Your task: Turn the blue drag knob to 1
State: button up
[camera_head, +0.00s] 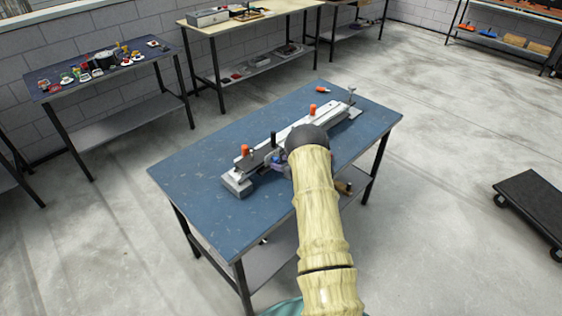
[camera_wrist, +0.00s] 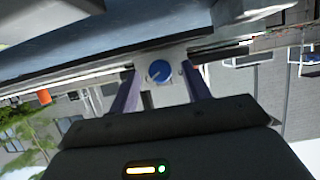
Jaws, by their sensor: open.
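The blue drag knob (camera_wrist: 160,71) shows in the wrist view, on a light grey plate at the edge of the metal device. A pale mark shows on its face, but I cannot read any numbers around it. My gripper (camera_wrist: 161,82) is open, with one finger to the left of the knob and one to the right. There seem to be gaps between the fingers and the knob. In the head view the long silver device (camera_head: 240,183) lies on the blue table (camera_head: 205,217). My arm and wrist hide the knob there.
Upright orange knobs (camera_head: 245,150) and a black post (camera_head: 273,139) stand on the device. A loose orange-handled item (camera_head: 324,89) lies on the table behind it. A cluttered table (camera_head: 90,75) stands at back left, and a dark flat cart (camera_head: 535,205) is on the floor at right.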

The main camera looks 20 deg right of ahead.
jog(key=shift+w+a+f, duration=0.1)
jog(key=shift+w+f, duration=0.05)
jog(key=shift+w, duration=0.15)
jog(key=c, duration=1)
